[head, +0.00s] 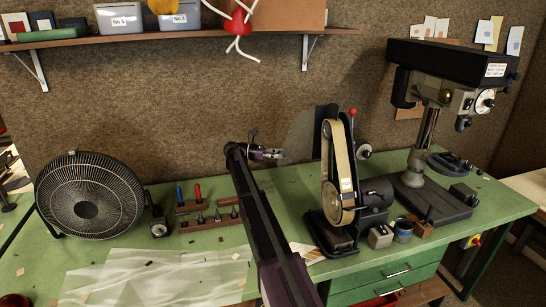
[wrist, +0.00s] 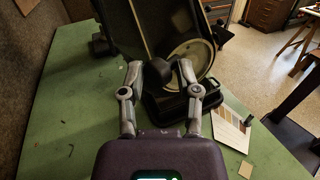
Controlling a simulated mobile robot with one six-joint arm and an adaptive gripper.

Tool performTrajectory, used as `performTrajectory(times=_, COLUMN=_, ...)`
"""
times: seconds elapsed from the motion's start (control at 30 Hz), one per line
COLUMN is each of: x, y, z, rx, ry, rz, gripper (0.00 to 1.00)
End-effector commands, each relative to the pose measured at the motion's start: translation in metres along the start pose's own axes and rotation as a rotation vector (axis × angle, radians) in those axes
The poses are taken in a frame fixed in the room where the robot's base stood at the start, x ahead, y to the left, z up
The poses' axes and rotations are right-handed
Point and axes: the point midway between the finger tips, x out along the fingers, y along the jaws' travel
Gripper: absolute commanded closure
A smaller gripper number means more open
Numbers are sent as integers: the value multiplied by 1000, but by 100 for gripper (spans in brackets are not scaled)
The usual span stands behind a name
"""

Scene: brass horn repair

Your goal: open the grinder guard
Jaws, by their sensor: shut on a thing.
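The belt grinder (head: 340,175) stands on the green bench, its tan belt upright over two wheels. A grey, see-through plate, which looks like the grinder guard (head: 301,138), stands upright to the left of the belt. My gripper (head: 277,153) is at the plate's left side. In the wrist view, my gripper (wrist: 160,72) has its fingers closed in on a small dark knob (wrist: 160,66) in front of the guard. The grinder's pale lower wheel (wrist: 190,58) shows behind. The fingertips partly hide the knob, and the guard's hinge cannot be made out.
A black fan (head: 88,195) and a wooden tool rack (head: 208,214) stand to the left. A drill press (head: 430,130) stands to the right. Small pots (head: 403,232) sit by the grinder's base. A shelf (head: 180,38) runs above. Bench behind the rack is clear.

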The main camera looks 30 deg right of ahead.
Motion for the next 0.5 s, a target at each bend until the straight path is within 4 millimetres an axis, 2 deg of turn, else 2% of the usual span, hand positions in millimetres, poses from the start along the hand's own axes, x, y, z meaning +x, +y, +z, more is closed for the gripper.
performTrajectory(times=0.03, x=8, y=7, z=1, rx=1, ry=-4, rz=1, gripper=100)
performTrajectory(times=0.4, x=21, y=9, z=1, rx=1, ry=-2, rz=-14, gripper=100)
performTrajectory(times=0.43, x=22, y=10, z=1, rx=1, ry=-2, rz=-15, gripper=52)
performTrajectory(times=0.5, x=23, y=10, z=0, rx=1, ry=-2, rz=-18, gripper=31)
